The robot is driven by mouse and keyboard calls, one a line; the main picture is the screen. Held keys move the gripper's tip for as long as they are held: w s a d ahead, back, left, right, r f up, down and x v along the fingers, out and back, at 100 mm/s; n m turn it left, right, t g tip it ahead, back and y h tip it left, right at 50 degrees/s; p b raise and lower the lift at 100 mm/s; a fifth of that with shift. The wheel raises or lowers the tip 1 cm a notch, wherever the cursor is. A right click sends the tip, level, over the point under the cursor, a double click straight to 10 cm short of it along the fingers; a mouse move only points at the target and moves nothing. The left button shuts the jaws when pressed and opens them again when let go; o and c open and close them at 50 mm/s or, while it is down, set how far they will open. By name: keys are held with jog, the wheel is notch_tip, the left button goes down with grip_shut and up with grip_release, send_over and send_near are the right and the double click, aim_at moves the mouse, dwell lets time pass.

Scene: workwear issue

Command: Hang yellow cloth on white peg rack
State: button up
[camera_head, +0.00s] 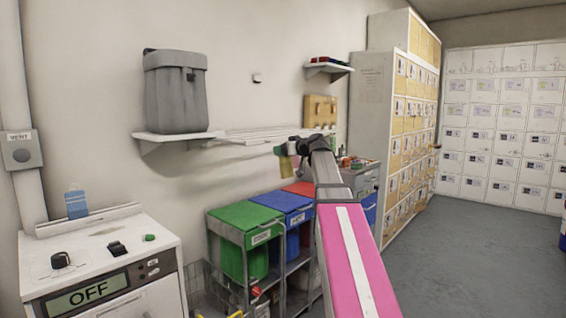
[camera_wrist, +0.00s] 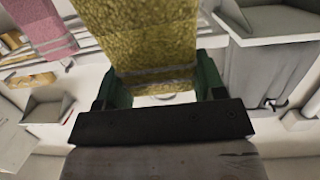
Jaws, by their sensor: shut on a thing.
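The yellow cloth (camera_wrist: 150,35) hangs in my gripper (camera_wrist: 160,84), whose green fingers are shut on its edge in the wrist view. In the head view a small part of the yellow cloth (camera_head: 289,164) shows below my gripper (camera_head: 290,148). The white peg rack (camera_head: 262,133) is a pale railed strip on the wall, just behind and left of my gripper. Its pale rails (camera_wrist: 88,48) also show beside the cloth in the wrist view. I cannot tell whether the cloth touches a peg.
A pink cloth (camera_wrist: 45,30) is near the rails in the wrist view. A grey bin (camera_head: 176,92) stands on a wall shelf (camera_head: 180,136) left of the rack. Green (camera_head: 245,218) and blue (camera_head: 284,204) bins stand below. A cork-coloured board (camera_head: 320,111) is on the wall to the right.

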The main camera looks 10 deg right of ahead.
jog(key=shift+d+r, duration=0.4)
jog(key=shift+d, duration=0.05)
jog(key=x, duration=1)
jog(key=shift+a+r, duration=0.15)
jog(key=shift+r, duration=0.25)
dwell(0.6)
dwell(0.5)
jog(key=o, duration=0.9)
